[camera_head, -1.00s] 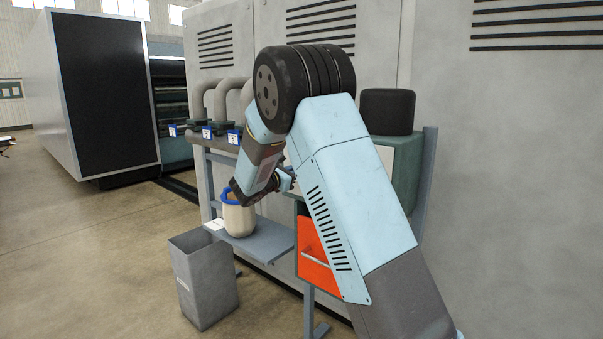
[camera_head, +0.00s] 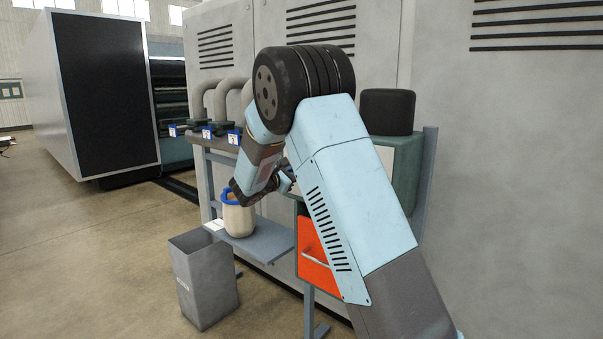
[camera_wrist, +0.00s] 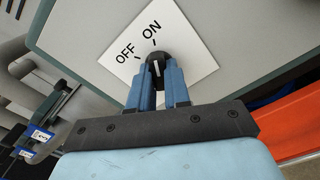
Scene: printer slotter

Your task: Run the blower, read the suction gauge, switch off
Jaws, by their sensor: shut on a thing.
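My gripper (camera_wrist: 159,85) has its blue fingers shut on a black rotary knob (camera_wrist: 158,58) in the wrist view. The knob sits on a white plate (camera_wrist: 190,40) marked OFF and ON, on a grey panel face. A white line on the knob seems to point nearer the ON tick than the OFF tick. In the head view the blower's grey-green box (camera_head: 409,165) stands on a stand behind my arm, with a black drum on top. My arm hides the knob there. No suction gauge can be made out in either view.
A shelf (camera_head: 268,240) holds a cream canister (camera_head: 238,220) with a blue top. Three grey pipes with blue-and-white tags (camera_head: 207,132) stand at the left. An orange drawer (camera_head: 314,255) is below the box. A grey bin (camera_head: 205,280) stands on open floor.

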